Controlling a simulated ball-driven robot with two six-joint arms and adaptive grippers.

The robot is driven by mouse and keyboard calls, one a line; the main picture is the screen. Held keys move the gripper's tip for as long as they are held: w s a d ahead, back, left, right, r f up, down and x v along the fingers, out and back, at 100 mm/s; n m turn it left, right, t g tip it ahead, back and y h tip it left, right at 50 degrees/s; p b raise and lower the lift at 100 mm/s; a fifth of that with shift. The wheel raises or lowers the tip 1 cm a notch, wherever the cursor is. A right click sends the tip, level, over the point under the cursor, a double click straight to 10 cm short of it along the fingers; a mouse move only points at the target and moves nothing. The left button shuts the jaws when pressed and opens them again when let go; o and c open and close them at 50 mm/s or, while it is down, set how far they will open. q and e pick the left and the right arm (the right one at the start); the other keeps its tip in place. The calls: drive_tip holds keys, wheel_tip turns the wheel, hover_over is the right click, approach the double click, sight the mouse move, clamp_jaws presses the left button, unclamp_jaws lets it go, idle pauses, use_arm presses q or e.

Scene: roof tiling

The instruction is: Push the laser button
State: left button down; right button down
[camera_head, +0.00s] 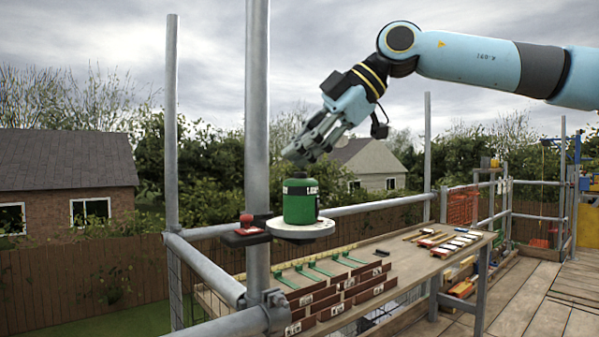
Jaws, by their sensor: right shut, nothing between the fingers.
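The laser (300,203) is a green, drum-shaped unit with a dark band and white lettering near its top. It stands upright on a round white plate (301,230) beside the scaffold pole. I cannot make out its button clearly. My right gripper (297,157) points down and to the left, just above the top of the laser. Its fingers are shut and empty. A small gap seems to show between the fingertips and the laser. My left gripper is not in view.
A vertical scaffold pole (257,120) stands just left of the laser, with a red-knobbed clamp (247,226) on it. A wooden bench (395,262) below holds stacked red-brown tiles (340,298), green hooks and tools. Wooden decking (530,300) is at the right.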

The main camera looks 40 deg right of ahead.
idle(0.3)
drive_tip(key=shift+f+b, duration=0.5)
drive_tip(key=shift+b, duration=0.1)
drive_tip(key=shift+r, duration=0.1)
drive_tip(key=shift+r+p, duration=0.45)
drive_tip(key=shift+p, duration=0.05)
wheel_tip(320, 180, up, 6)
drive_tip(key=p, duration=0.6)
